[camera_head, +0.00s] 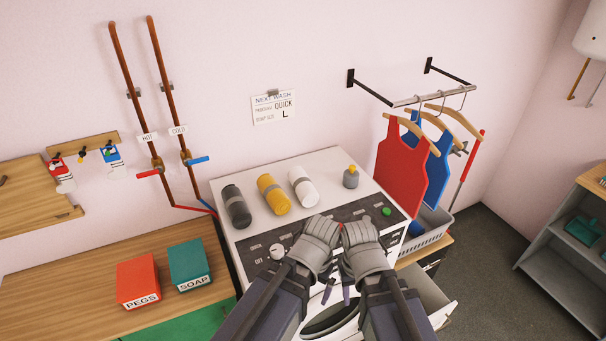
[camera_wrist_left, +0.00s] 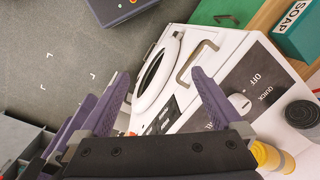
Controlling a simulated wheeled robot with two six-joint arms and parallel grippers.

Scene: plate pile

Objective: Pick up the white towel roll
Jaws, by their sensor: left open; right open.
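The white towel roll (camera_head: 303,187) lies on top of the white washing machine (camera_head: 325,164), with a grey band round its middle. It is the rightmost of three rolls, beside the yellow one (camera_head: 272,195). My left gripper (camera_head: 326,292) and right gripper (camera_head: 348,292) are side by side in front of the machine, apart from the roll and nearer to me. Both are empty. The left wrist view shows the left gripper's purple fingers (camera_wrist_left: 160,92) spread wide over the machine's front. I cannot make out the white roll there.
A dark roll (camera_head: 236,207) lies left of the yellow one. A small grey bottle with a yellow cap (camera_head: 351,177) stands to the right. The control panel (camera_head: 320,235) runs along the machine's front edge. Red PEGS (camera_head: 138,282) and teal SOAP (camera_head: 189,265) boxes stand on the left counter.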

